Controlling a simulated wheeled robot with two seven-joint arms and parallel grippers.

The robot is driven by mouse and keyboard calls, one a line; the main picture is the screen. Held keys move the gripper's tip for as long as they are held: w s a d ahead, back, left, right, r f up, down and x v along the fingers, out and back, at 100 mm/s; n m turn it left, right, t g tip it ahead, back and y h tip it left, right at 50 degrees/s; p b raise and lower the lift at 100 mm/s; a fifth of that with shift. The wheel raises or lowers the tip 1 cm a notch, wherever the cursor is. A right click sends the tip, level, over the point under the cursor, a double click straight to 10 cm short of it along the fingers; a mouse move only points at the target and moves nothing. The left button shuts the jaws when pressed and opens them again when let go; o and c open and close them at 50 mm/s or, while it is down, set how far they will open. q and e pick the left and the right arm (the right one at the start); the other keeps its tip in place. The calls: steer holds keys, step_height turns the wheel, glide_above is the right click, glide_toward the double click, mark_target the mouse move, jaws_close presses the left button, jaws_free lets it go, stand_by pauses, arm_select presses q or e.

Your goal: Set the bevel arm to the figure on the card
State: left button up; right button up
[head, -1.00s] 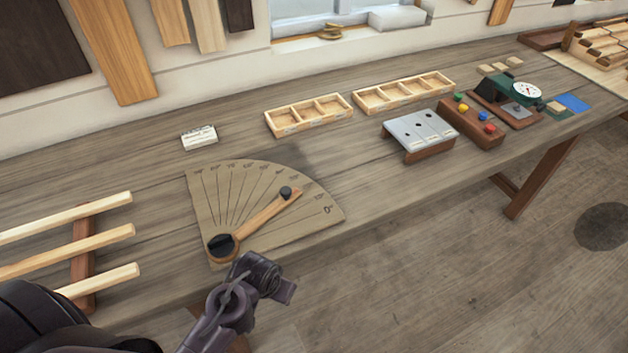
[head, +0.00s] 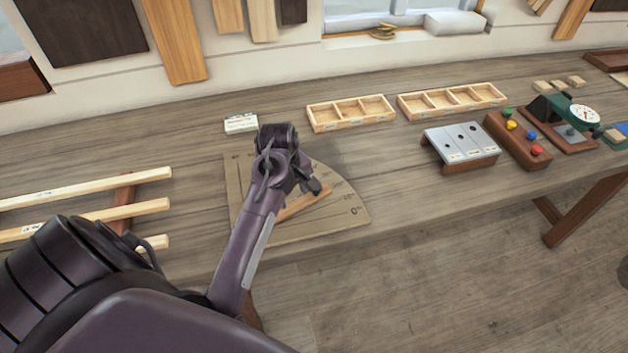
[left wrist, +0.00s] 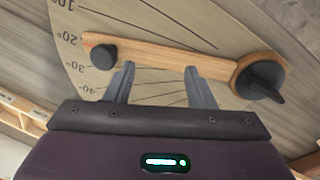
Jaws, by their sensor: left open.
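The bevel arm (head: 303,204) is a wooden strip lying over a fan-shaped angle board (head: 349,218). In the left wrist view the bevel arm (left wrist: 165,57) has a dark knob (left wrist: 103,54) at its free end, near the 20° mark, and a dark pivot knob (left wrist: 262,79) at the other end. My left gripper (left wrist: 160,80) is open, its two fingers apart with tips at the arm's edge; I cannot tell whether they touch. In the head view my left gripper (head: 283,168) covers the pivot and much of the scale. The white card (head: 241,124) stands behind the board; its writing is unreadable.
Wooden strips (head: 95,187) lie on a rack at the left. Bare bench (head: 395,185) lies right of the board.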

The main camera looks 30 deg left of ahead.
arm_select(q)
steer(key=w+a+r+n+h, duration=0.1)
steer(key=w+r+n+h, duration=0.4)
steer(key=n, duration=0.3)
steer(key=shift+y, duration=0.5)
steer(key=x, duration=0.7)
steer(key=shift+w, duration=0.4)
jaws_close()
